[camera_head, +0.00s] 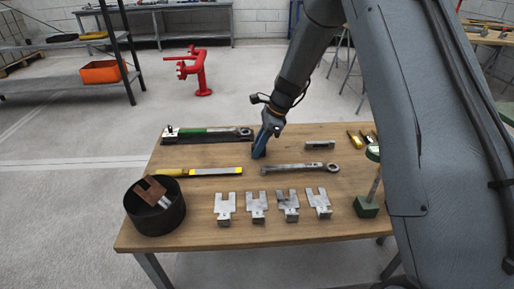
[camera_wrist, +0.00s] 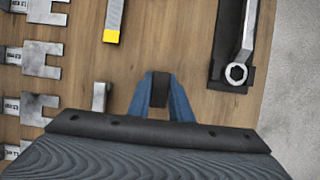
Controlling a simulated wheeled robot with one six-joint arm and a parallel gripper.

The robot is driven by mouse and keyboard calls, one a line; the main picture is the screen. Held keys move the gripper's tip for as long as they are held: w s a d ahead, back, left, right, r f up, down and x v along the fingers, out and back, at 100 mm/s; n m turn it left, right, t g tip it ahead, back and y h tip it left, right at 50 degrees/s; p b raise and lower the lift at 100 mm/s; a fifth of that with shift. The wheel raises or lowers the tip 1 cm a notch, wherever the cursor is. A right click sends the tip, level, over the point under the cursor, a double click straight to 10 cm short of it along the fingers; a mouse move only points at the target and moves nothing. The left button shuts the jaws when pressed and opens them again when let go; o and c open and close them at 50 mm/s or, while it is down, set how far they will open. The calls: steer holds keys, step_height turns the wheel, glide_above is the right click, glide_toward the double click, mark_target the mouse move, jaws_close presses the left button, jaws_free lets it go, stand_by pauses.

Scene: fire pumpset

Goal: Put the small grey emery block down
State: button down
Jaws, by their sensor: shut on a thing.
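My gripper (camera_head: 259,154) reaches down over the middle of the wooden table (camera_head: 200,239). In the wrist view its two blue fingers (camera_wrist: 160,92) are shut on a small dark grey block, the emery block (camera_wrist: 160,89), at their tips. The fingertips are low, close to the tabletop, between the yellow-ended file (camera_head: 205,171) and the loose spanner (camera_head: 300,168). I cannot tell whether the block touches the wood.
A spanner lies on a black tray (camera_wrist: 223,77) at the back left. Several notched metal plates (camera_head: 256,204) line the front, beside a black bowl (camera_head: 155,219) with a brown piece. A small grey bar (camera_head: 319,145) lies right of my gripper. Bare wood surrounds the fingers.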

steer(key=shift+f, duration=0.1)
steer(key=c, duration=1.6)
jaws_free()
steer(key=v, duration=1.1)
steer(key=s+d+r+n+h, duration=0.1)
steer(key=s+d+n, duration=0.4)
steer(key=s, duration=0.6)
steer(key=s+d+r+n+h, duration=0.1)
steer(key=s+d+n, duration=0.3)
steer(key=s, duration=0.7)
steer(key=s+d+r+n+h, duration=0.1)
steer(key=s+d+n, duration=0.4)
steer(key=s, duration=0.6)
steer(key=shift+d+r+n+h, duration=0.15)
steer(key=shift+n+h, duration=0.2)
steer(key=shift+n, duration=0.2)
steer(key=shift+d+r+n+h, duration=0.15)
steer(key=shift+n+h, duration=0.2)
steer(key=shift+n, duration=0.2)
steer(key=shift+n, duration=0.9)
steer(key=a+r+p, duration=0.1)
steer(key=p, duration=0.2)
steer(key=a+r+p, duration=0.3)
steer(key=p, duration=0.2)
steer(key=shift+s+a+r+p, duration=0.3)
steer(key=shift+s+r+p, duration=0.05)
steer(key=shift+r, duration=0.05)
